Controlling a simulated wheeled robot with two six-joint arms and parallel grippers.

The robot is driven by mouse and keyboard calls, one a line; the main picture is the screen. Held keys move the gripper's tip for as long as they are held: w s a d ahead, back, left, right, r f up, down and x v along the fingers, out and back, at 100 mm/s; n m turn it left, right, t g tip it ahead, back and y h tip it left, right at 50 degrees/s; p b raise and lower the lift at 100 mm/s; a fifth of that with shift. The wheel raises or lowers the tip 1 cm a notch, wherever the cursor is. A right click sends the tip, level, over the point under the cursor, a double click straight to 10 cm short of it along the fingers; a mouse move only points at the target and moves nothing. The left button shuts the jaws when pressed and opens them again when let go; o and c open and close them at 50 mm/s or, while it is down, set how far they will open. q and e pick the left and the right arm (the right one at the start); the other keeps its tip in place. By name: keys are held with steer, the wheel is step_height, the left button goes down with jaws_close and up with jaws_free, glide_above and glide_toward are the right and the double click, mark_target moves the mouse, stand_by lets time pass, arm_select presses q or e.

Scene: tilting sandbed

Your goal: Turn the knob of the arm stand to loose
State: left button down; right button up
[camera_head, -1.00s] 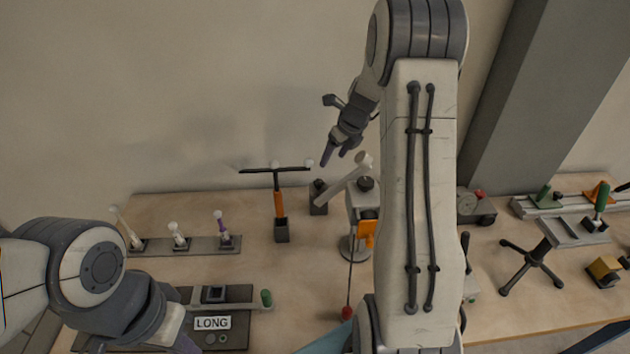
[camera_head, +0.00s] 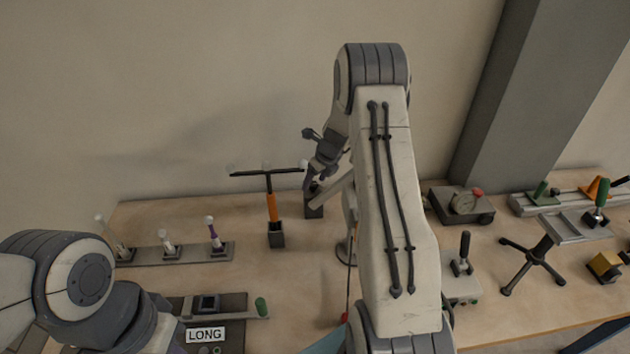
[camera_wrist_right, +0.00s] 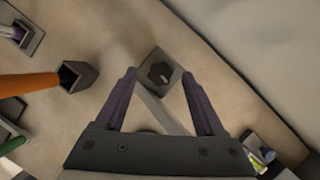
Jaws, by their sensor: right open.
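The arm stand appears as a small dark block (camera_head: 314,208) with a pale slanted arm (camera_head: 338,190) beside its top, behind my right arm. In the right wrist view its grey block (camera_wrist_right: 176,58) carries a dark lobed knob (camera_wrist_right: 159,73) with a small pale mark. The pale arm (camera_wrist_right: 166,117) slants beneath my gripper. My right gripper (camera_head: 313,181) is above the block; in the wrist view its open purple fingers (camera_wrist_right: 158,76) lie on either side of the knob, and contact cannot be told. My left gripper is almost wholly cut off at the bottom edge.
An orange-stemmed T-shaped tool (camera_head: 272,207) in a dark socket stands left of the block. A rack of small handles (camera_head: 168,251) and a panel marked LONG (camera_head: 205,335) lie further left. A gauge box (camera_head: 461,206) and tripod (camera_head: 533,254) stand right. The wall is close behind.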

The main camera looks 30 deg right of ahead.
steer(key=shift+w+f, duration=0.1)
steer(key=shift+f, duration=0.2)
jaws_close()
